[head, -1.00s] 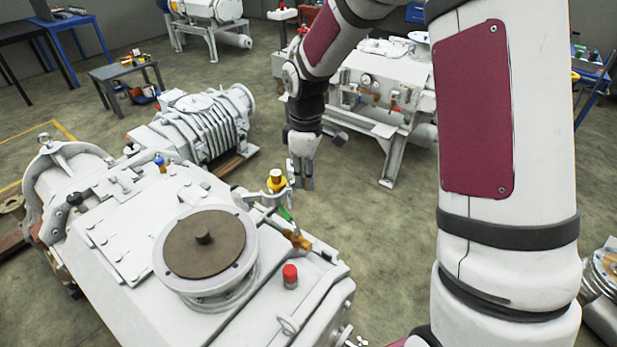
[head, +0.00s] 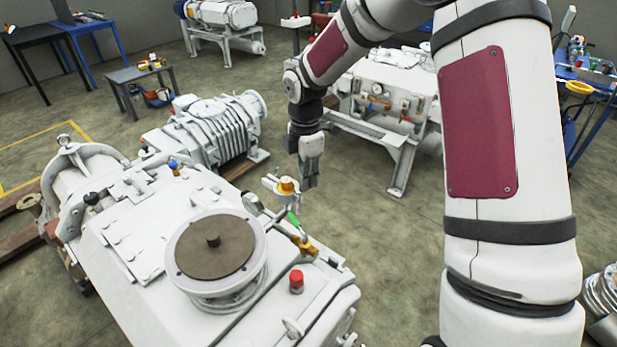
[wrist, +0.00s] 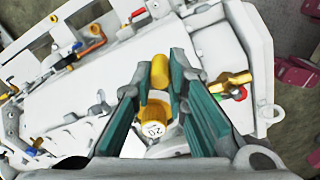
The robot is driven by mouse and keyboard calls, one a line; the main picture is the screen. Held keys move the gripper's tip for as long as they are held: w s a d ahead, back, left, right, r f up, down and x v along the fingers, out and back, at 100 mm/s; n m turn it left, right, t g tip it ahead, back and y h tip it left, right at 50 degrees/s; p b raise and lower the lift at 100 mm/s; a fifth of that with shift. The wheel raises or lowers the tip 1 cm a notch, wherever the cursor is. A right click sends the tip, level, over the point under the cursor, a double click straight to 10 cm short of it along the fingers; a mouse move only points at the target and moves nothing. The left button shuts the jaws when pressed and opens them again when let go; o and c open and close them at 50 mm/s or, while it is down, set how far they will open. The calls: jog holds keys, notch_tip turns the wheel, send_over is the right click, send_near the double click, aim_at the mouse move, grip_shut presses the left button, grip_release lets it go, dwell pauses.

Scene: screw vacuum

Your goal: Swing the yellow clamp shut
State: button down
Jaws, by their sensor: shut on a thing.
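In the head view the yellow clamp (head: 287,186) is a small yellow part on a white mount at the pump's far right edge. My gripper (head: 311,183) points down right beside it, on its right side. In the wrist view a rounded yellow piece (wrist: 160,68) shows between the fingertips of my gripper (wrist: 162,78), which is shut on it. A yellow knurled knob (wrist: 157,118) with a white face marked "20" sits just below, between the teal fingers. The clamp's hinge is hidden, and I cannot tell how far it is swung.
The white pump body (head: 130,260) carries a round flange with a brown disc (head: 215,248) and a red button (head: 297,281). A green-handled brass valve (head: 298,233) is close to the clamp. Another white machine (head: 385,95) stands behind. Floor right of the pump is clear.

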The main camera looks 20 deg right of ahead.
jog(key=shift+w+a+r+n, duration=0.1)
jog(key=shift+w+a+n, duration=0.05)
jog(key=shift+n, duration=0.15)
jog(key=c, duration=1.8)
grip_release()
jog(key=shift+c, duration=0.2)
notch_tip(320, 180, up, 12)
